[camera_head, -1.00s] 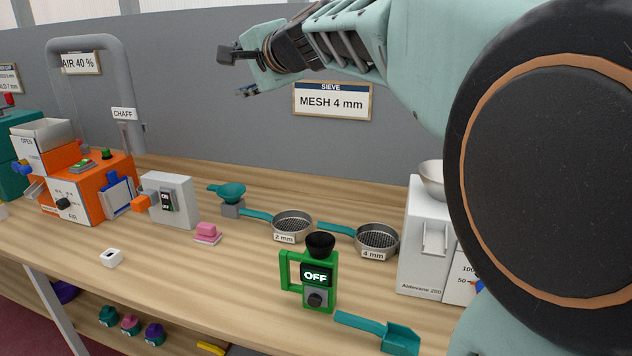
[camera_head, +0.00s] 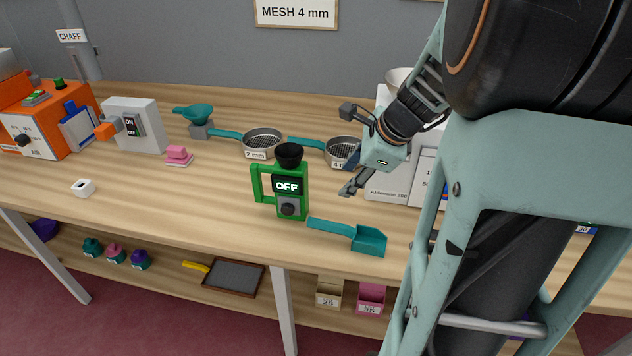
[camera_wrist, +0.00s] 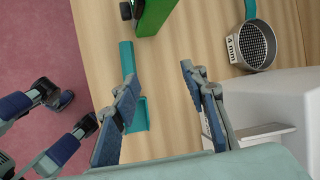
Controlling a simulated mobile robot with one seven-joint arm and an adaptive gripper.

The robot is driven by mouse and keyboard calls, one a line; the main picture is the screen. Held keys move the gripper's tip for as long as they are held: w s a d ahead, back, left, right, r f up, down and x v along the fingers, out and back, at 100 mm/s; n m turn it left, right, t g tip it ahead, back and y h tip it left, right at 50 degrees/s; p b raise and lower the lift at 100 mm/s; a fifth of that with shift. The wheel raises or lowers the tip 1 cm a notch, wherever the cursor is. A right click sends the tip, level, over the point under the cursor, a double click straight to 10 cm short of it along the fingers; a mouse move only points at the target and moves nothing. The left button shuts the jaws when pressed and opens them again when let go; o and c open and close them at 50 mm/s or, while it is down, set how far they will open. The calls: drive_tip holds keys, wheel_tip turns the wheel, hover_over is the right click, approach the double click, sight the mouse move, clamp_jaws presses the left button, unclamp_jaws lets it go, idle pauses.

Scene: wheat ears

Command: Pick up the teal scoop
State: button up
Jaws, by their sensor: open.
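The teal scoop (camera_head: 368,241) lies on the bench near its front edge, right of the green device, its handle pointing left. In the wrist view the scoop (camera_wrist: 127,58) shows to the left, partly hidden behind one finger. My gripper (camera_head: 352,150) is open and empty. It is above the bench, up and behind the scoop in the head view, in front of the 4 mm sieve. In the wrist view my gripper (camera_wrist: 158,74) has its fingers apart, with bare wood between the tips.
The green device (camera_head: 290,190) reading OFF stands close to the scoop's handle. Sieves with teal handles, such as the 2 mm sieve (camera_head: 262,142), lie behind. A teal funnel-like piece (camera_head: 193,112) sits on a grey block. A white machine (camera_head: 385,186) stands right of the gripper.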

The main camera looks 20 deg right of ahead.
drive_tip(key=m+g, duration=0.1)
drive_tip(key=m, duration=0.1)
approach(342, 226)
drive_tip(key=d+r, duration=0.1)
drive_tip(key=x, duration=0.5)
drive_tip(key=shift+w+f, duration=0.1)
drive_tip(key=f, duration=0.1)
drive_tip(key=a+f, duration=0.1)
drive_tip(key=w+f, duration=0.1)
drive_tip(key=f, duration=0.1)
drive_tip(key=shift+a+b, duration=0.3)
drive_tip(key=shift+w+a+f, duration=0.1)
drive_tip(key=shift+w+f, duration=0.3)
drive_tip(key=shift+f, duration=0.2)
clamp_jaws()
